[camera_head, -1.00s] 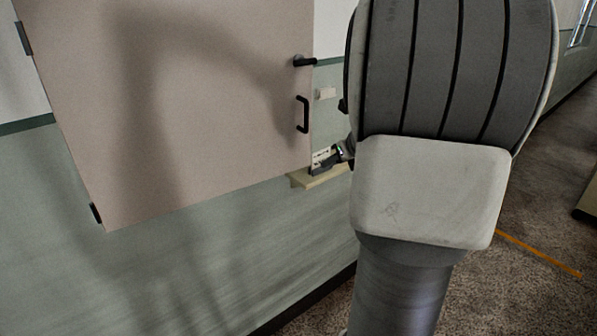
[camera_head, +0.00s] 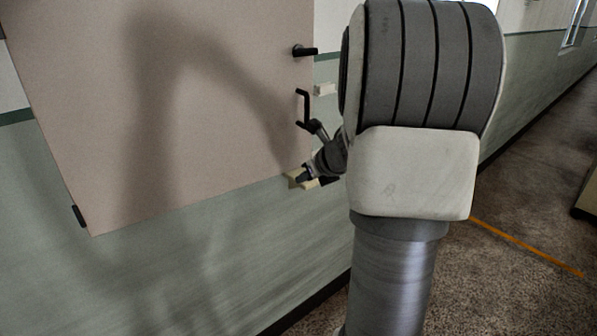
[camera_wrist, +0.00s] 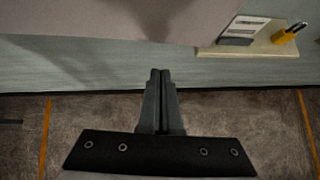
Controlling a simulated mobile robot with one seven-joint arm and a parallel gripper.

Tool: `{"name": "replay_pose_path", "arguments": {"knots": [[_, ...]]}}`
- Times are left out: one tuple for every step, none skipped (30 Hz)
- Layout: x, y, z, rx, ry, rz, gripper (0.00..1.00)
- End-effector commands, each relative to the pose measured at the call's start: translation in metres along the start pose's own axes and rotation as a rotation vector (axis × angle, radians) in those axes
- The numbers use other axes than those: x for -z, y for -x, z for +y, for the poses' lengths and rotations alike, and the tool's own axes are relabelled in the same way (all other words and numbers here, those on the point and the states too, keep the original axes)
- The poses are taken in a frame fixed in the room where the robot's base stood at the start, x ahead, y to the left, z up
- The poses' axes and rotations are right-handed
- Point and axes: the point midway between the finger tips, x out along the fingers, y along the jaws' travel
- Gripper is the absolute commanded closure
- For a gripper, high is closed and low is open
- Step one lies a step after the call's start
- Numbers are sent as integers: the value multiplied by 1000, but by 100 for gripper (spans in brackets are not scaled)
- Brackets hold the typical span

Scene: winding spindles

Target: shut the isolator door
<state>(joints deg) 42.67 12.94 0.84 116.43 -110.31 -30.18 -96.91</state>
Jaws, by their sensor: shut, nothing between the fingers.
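The isolator door (camera_head: 200,110) is a large beige panel on the wall at the left of the head view. My gripper (camera_head: 300,180) is below the handle, near the door's lower right corner. In the wrist view my gripper (camera_wrist: 160,75) has its fingers together and empty, pointing towards the wall just under the door's bottom edge.

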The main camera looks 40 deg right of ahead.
Motion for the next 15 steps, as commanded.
{"name": "replay_pose_path", "arguments": {"knots": [[-10,-4,0,-1,3,-2,100],[-13,-7,1,-2,3,-2,100],[-16,-11,0,-1,3,-2,100],[-18,-13,0,0,2,-2,100],[-20,-15,0,0,2,-2,100],[-22,-17,0,0,1,-1,100],[-23,-19,0,0,2,-1,100],[-24,-20,0,0,2,-2,100],[-25,-21,0,0,3,-2,100],[-26,-22,0,1,3,-3,100],[-26,-22,0,0,3,-3,100],[-26,-22,0,1,3,-3,100],[-26,-22,0,1,3,-3,100],[-26,-22,0,1,2,-3,100],[-26,-22,0,1,2,-3,100]]}}
